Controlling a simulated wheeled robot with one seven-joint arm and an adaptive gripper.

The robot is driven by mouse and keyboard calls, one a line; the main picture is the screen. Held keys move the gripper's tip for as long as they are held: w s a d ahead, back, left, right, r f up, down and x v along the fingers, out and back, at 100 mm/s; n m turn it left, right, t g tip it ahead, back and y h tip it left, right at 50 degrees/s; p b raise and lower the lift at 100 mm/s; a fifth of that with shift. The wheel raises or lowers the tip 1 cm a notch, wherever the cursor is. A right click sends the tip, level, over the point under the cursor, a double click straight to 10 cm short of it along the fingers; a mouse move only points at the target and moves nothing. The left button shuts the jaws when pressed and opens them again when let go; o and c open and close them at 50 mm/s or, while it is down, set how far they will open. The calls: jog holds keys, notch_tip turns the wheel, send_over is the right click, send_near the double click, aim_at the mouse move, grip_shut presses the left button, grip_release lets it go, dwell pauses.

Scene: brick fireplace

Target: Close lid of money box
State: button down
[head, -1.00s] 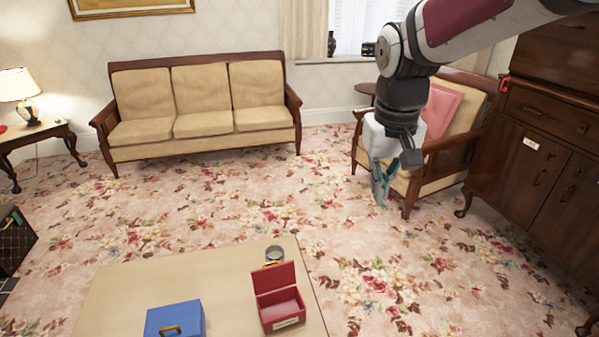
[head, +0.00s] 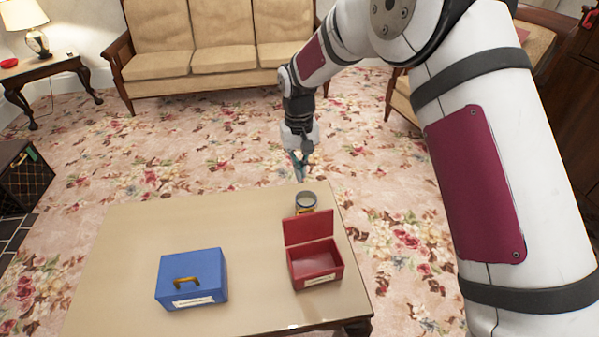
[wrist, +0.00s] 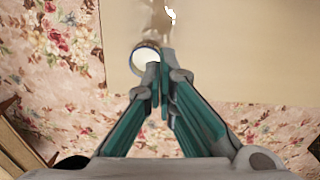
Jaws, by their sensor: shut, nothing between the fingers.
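The red box (head: 318,268) stands on the table with its lid (head: 308,228) raised upright along its back edge, so its inside shows. A white label is on its front; I cannot read it. A blue box (head: 190,278) with a brass-coloured handle on top stands to its left with its lid down. My gripper (head: 302,178) is shut and empty, pointing down behind the red box's lid, near the table's far edge. In the wrist view its fingertips (wrist: 160,72) are together, and the red box is not in view there.
A small round container (head: 306,201) stands on the table (head: 130,255) between my gripper and the raised lid. It shows by the fingertips in the wrist view (wrist: 147,57). The table's middle is bare. A sofa and armchair stand beyond on the carpet.

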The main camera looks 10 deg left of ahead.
aim_at(307, 223)
jog(key=s+d+f+b, duration=0.1)
jog(key=s+f+b, duration=0.2)
jog(key=f, duration=0.3)
jog(key=shift+s+d, duration=0.35)
jog(key=shift+s, duration=0.05)
jog(key=shift+s+r, duration=0.1)
jog(key=shift+r, duration=0.05)
jog(key=shift+s+d+r+t, duration=0.1)
jog(key=shift+s+r+t, duration=0.05)
jog(key=shift+t, duration=0.25)
